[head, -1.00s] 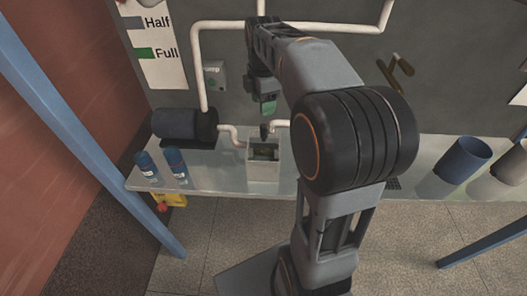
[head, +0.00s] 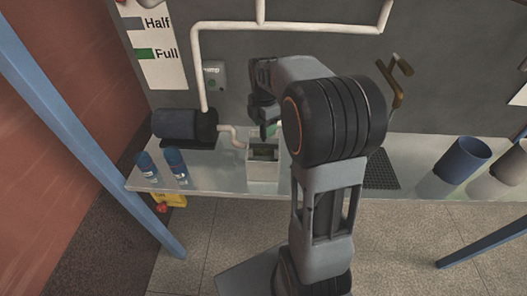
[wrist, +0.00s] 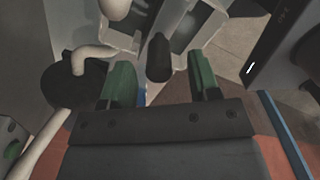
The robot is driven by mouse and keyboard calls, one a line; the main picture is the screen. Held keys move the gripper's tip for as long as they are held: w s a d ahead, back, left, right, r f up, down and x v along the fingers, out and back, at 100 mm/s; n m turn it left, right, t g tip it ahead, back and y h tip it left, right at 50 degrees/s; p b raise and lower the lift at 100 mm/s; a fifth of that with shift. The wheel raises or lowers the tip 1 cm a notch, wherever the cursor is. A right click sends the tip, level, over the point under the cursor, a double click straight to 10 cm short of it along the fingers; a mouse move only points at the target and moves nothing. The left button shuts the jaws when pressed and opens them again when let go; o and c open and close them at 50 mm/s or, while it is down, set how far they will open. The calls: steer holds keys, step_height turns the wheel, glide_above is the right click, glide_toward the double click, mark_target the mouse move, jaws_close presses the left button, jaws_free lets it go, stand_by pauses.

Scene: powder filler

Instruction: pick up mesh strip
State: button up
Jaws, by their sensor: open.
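A dark mesh strip (head: 382,170) lies flat on the metal shelf, just right of my arm in the head view. Its left part may be hidden behind the arm. I cannot make it out in the wrist view. My gripper (head: 271,129) is to the left of the strip, low above a pale open-topped box and apart from the strip. In the wrist view its two green fingers (wrist: 163,84) are spread. A dark cylinder (wrist: 158,58) shows between them; I cannot tell whether they touch it.
The pale box (head: 264,172) stands on the shelf (head: 215,180). Two blue-capped jars (head: 176,165) and a dark motor (head: 180,124) are on the left. A blue cup (head: 462,160) stands on the right. White pipes (head: 290,27) and a bronze handle (head: 397,85) are on the wall behind.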

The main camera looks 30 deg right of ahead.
mark_target(262, 146)
steer(key=shift+f, duration=1.9)
jaws_close()
steer(key=shift+w, duration=0.1)
